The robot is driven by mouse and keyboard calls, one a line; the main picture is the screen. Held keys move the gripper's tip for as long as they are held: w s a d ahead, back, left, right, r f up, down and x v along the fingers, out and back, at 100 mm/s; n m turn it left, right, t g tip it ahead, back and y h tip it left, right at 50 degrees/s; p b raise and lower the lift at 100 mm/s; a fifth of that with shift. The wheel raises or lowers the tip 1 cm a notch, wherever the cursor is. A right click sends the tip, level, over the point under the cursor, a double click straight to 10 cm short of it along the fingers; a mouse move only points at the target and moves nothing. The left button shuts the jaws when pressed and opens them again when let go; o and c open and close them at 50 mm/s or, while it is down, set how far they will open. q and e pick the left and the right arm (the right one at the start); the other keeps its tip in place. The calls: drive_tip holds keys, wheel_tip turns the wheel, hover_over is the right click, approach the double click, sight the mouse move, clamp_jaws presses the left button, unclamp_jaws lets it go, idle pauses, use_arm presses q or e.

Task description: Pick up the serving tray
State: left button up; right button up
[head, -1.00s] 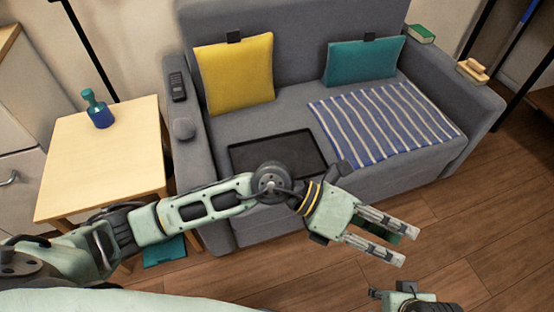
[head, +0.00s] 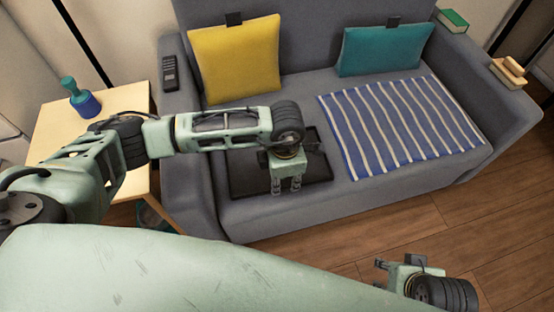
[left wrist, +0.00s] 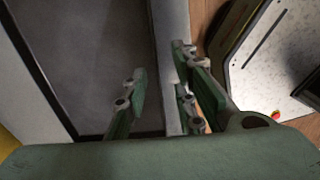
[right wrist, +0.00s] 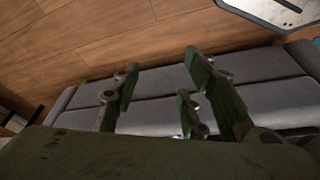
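The serving tray (head: 245,178) is a flat, dark rectangle lying on the sofa seat. My left arm hides part of it in the head view. My left gripper (head: 286,188) points down over the tray's front part. In the left wrist view the tray (left wrist: 95,50) fills the left side, and its dark rim runs between the fingers of my left gripper (left wrist: 160,90). These fingers are apart; I cannot tell whether they touch the rim. My right gripper (head: 382,275) is low in front of the sofa. Its fingers (right wrist: 160,90) are apart and empty.
The grey sofa (head: 240,220) holds a yellow cushion (head: 235,60), a teal cushion (head: 385,48) and a striped blanket (head: 400,125) right of the tray. A remote (head: 170,72) lies on the left armrest. A side table (head: 50,125) with a blue bottle (head: 88,104) stands left.

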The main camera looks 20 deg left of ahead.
sight(284, 187)
use_arm(q)
drive_tip(key=f, duration=0.3)
drive_tip(key=shift+w+b, duration=0.25)
drive_tip(key=shift+b, duration=0.05)
drive_tip(key=shift+f, duration=0.6)
use_arm(e)
drive_tip(key=shift+v, duration=1)
use_arm(q)
drive_tip(key=shift+c, duration=0.4)
use_arm(e)
drive_tip(key=shift+d, duration=0.1)
use_arm(q)
clamp_jaws()
drive_tip(key=shift+w+r, duration=0.1)
